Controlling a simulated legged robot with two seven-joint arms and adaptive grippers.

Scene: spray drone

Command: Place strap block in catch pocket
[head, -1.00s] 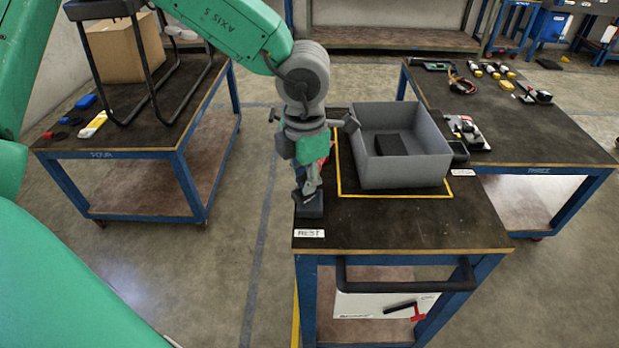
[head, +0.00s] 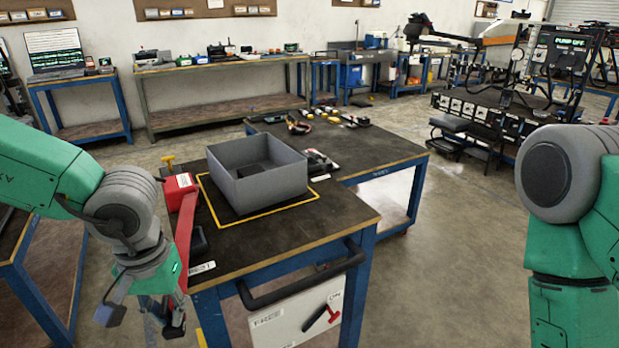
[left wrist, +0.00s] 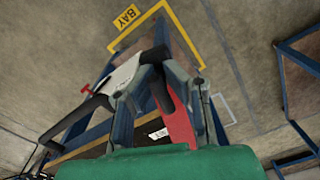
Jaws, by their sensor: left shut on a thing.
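My left gripper (head: 145,312) is off the left front corner of the near cart, below its top. It is shut on a small dark block (head: 176,322), taken to be the strap block. A red strap (head: 184,238) runs from a red housing (head: 180,192) at the cart's left edge down to the gripper. In the left wrist view the dark block (left wrist: 158,82) shows between the fingers, with the red strap (left wrist: 180,125) beside it. The fingers partly hide the block. I cannot tell which thing is the catch pocket. My right gripper is out of view.
A grey open bin (head: 262,190) stands inside a yellow outline on the near cart (head: 300,228). Another cart stands behind. Floor to the right is clear.

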